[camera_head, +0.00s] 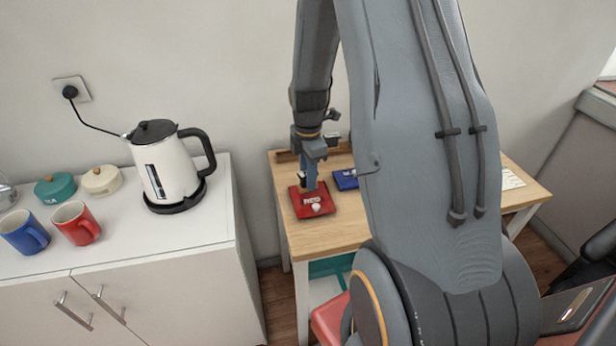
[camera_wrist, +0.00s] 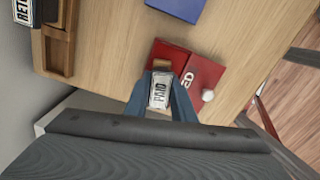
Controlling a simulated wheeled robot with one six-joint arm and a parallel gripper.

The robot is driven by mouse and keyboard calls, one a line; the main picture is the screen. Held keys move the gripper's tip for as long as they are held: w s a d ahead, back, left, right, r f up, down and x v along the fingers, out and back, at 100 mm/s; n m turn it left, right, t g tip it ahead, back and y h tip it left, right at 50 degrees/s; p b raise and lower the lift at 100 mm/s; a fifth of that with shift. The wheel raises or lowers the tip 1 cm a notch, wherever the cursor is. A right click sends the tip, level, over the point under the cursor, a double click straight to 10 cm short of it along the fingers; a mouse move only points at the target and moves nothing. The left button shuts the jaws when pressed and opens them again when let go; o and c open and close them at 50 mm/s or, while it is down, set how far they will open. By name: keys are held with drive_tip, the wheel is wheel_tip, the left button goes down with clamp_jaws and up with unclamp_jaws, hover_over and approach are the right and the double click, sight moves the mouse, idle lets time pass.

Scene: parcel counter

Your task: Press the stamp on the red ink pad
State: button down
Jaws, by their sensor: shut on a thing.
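My gripper (camera_head: 309,182) points down at the red ink pad (camera_head: 318,208) on the wooden table. In the wrist view its blue fingers (camera_wrist: 160,88) are shut on a stamp (camera_wrist: 159,94) with a wooden part and a label reading PAID. The red ink pad (camera_wrist: 207,72) lies beneath and to the right of the stamp in that view, with a label and a white knob. The stamp overlaps the pad's left part. Its underside is hidden, so I cannot tell whether it touches the pad.
A blue ink pad (camera_head: 345,180) lies just right of the red one. A wooden rack (camera_wrist: 67,40) holds another stamp (camera_wrist: 26,12). A white cabinet (camera_head: 215,240) at left carries a kettle (camera_head: 168,170), a blue mug (camera_head: 22,232) and a red mug (camera_head: 76,223). Bare tabletop lies in front.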

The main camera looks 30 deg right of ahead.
drive_tip(key=shift+f, duration=0.15)
idle(0.4)
drive_tip(key=shift+r+p, duration=2.45)
drive_tip(key=shift+r, duration=0.6)
